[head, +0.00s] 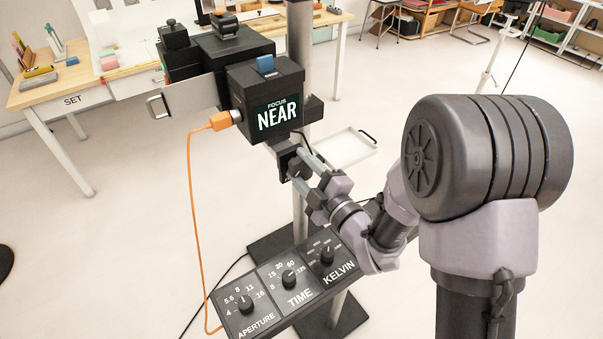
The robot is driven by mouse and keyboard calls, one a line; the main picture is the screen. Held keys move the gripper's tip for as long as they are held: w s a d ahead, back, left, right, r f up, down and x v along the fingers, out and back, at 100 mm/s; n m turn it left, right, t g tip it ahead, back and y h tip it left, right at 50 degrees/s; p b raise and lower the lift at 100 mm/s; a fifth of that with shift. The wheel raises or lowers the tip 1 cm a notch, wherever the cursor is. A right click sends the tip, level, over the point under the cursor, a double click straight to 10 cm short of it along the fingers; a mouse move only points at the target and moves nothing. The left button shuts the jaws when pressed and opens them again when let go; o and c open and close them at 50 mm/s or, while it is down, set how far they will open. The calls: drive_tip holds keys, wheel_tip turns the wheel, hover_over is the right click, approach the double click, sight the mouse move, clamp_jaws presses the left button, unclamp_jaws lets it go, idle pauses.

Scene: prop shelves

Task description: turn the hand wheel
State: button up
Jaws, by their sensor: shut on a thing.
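A black box-shaped camera (265,95) on a grey post carries a sign reading FOCUS NEAR. Below its front, at a small black block, is a small dark round part that looks like the hand wheel (297,168). My gripper (301,171) reaches in from the lower right, with one grey finger above the wheel and one below it. It is shut on the wheel. The fingers and the small size hide most of the wheel, and its turn angle cannot be told.
A panel with APERTURE, TIME and KELVIN knobs (289,278) stands below my gripper. An orange cable (194,200) hangs from the camera's left side. A table marked SET (72,99) is at the left. Open floor lies around.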

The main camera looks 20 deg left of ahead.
drive_tip(key=shift+r, duration=0.1)
idle(0.4)
drive_tip(key=o, duration=1.4)
drive_tip(key=shift+c, duration=0.2)
drive_tip(key=v, duration=0.5)
drive_tip(key=shift+s+d, duration=0.1)
drive_tip(key=shift+d, duration=0.15)
drive_tip(key=p, duration=1.3)
approach(303, 169)
drive_tip(key=v, duration=0.7)
drive_tip(key=shift+s+r, duration=0.1)
